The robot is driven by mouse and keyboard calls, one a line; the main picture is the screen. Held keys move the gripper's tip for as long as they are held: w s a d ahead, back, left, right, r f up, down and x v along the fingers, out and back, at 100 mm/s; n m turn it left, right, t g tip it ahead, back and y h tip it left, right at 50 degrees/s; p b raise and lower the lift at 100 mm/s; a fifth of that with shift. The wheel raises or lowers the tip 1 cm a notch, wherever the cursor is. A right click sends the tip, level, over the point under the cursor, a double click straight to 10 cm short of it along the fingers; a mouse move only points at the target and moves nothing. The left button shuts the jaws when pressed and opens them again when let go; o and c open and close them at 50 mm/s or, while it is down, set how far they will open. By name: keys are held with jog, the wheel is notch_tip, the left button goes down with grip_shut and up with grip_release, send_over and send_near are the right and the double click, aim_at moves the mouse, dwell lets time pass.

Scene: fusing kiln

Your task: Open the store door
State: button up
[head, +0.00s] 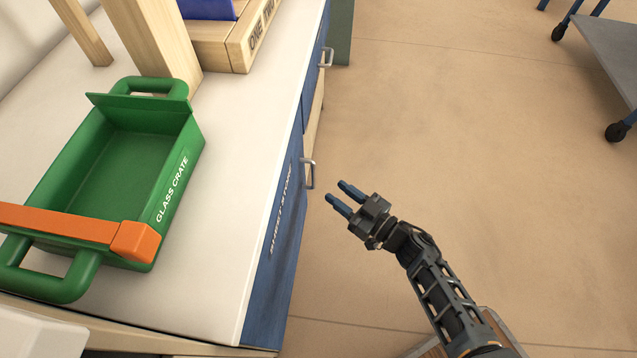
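The store door (277,240) is the blue front panel below the white worktop, with partly readable white lettering ending in "STORE". It looks closed. A metal bar handle (310,173) stands out near its far top corner. My gripper (339,193) is open and empty, just right of this handle and apart from it. Its two blue-tipped fingers point toward the cabinet front. The lower part of the door is hard to see from this steep angle.
A green crate (180,170) marked "GLASS CRATE" stands on the worktop (225,215), with an orange bar across its near end. Another handle (327,57) sits farther along the cabinet. A wheeled grey cart (605,45) stands at upper right. The floor between is clear.

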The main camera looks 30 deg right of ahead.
jog(key=b+x, duration=0.2)
jog(key=x, duration=0.5)
jog(key=shift+w, duration=0.15)
jog(key=shift+a, duration=0.1)
jog(key=shift+c, duration=0.3)
grip_shut()
